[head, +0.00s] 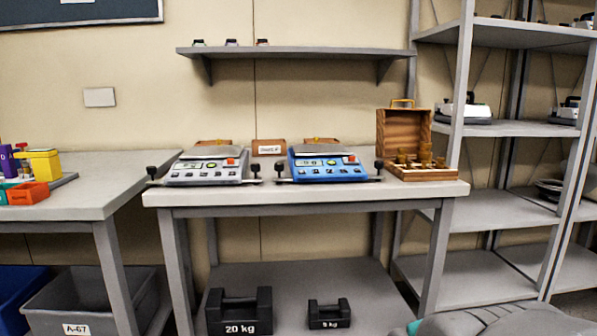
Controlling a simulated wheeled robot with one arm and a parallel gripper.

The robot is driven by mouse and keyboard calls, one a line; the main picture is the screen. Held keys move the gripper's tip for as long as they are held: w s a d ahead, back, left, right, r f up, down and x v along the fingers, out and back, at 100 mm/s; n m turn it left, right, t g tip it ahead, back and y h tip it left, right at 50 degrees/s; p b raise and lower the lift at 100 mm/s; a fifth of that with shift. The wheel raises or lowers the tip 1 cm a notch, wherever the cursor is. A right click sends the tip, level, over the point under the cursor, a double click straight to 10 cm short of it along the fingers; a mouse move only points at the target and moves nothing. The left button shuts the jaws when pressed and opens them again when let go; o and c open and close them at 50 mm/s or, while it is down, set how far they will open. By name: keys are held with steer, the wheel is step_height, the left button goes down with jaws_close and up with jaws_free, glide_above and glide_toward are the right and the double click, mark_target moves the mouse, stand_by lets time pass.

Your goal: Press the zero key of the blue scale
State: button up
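The blue scale (326,167) stands on the middle table, right of the table's centre. Its front panel has a small lit display, a red-orange key at the upper right and a row of dark keys along the lower edge. The key labels are too small to read, so I cannot tell which is the zero key. A grey weighing plate lies on top at the back. My gripper is not in view. A grey rounded shape at the bottom right edge appears to be part of my own arm, well away from the scale.
A white scale (207,168) stands left of the blue one. Black knobs flank both scales. An open wooden weight box (404,130) stands to the right. Heavy weights (239,311) sit on the lower shelf. A wall shelf (295,52) hangs above; metal racks (507,130) stand right.

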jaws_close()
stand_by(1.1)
